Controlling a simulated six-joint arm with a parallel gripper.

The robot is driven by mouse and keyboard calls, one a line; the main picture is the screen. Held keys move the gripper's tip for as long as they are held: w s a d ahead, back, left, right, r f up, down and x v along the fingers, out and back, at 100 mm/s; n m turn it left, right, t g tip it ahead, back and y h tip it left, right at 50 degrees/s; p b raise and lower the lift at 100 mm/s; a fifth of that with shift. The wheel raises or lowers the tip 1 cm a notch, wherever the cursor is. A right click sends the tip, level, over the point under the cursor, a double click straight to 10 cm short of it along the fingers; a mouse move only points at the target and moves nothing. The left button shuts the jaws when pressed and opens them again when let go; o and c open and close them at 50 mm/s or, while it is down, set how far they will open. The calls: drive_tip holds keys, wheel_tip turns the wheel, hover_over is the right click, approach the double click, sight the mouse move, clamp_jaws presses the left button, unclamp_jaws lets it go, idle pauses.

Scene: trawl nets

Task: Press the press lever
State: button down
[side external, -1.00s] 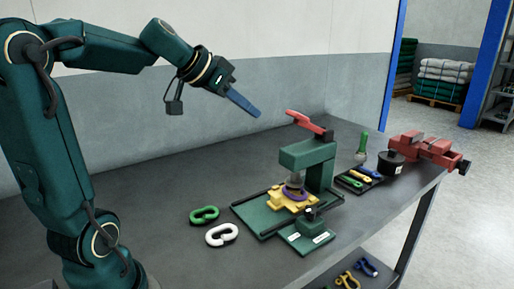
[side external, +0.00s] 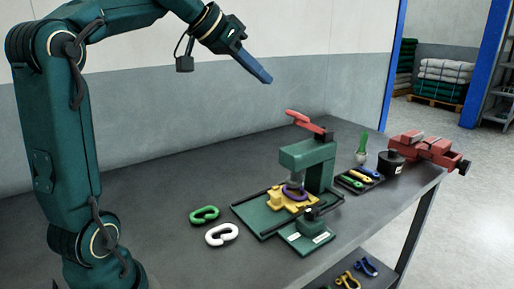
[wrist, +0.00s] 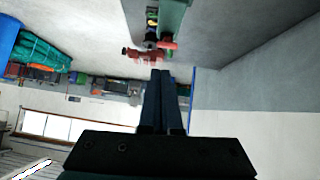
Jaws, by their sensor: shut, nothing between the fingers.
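The press is a green frame (side external: 308,158) standing on a green base plate on the bench. Its red press lever (side external: 305,122) sticks up and to the left from the top of the frame. A yellow fixture (side external: 290,201) with a purple ring (side external: 294,190) sits under the ram. My gripper (side external: 267,79) is shut and empty, in the air above and to the left of the lever, clear of it. In the wrist view my shut fingers (wrist: 160,85) point towards the press, whose red lever (wrist: 166,44) shows small beyond the tips.
A green link (side external: 204,214) and a white link (side external: 221,234) lie left of the press. A tray (side external: 358,180) of coloured tools, a black cylinder (side external: 391,162) and a red vise (side external: 432,150) stand to its right. The air around my gripper is free.

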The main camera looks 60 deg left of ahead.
drive_tip(key=shift+y, duration=0.3)
drive_tip(key=w+r, duration=0.1)
drive_tip(key=w, duration=0.2)
drive_tip(key=w+r, duration=0.1)
drive_tip(key=w, duration=0.1)
drive_tip(key=shift+w+a+r, duration=0.1)
drive_tip(key=shift+a+r, duration=0.2)
drive_tip(key=shift+a, duration=0.05)
drive_tip(key=shift+w+f, duration=0.1)
drive_tip(key=x, duration=1)
drive_tip(key=shift+s, duration=0.2)
drive_tip(key=shift+s+f, duration=0.45)
drive_tip(key=shift+f, duration=0.4)
drive_tip(key=shift+s+f, duration=0.45)
drive_tip(key=shift+f, duration=0.4)
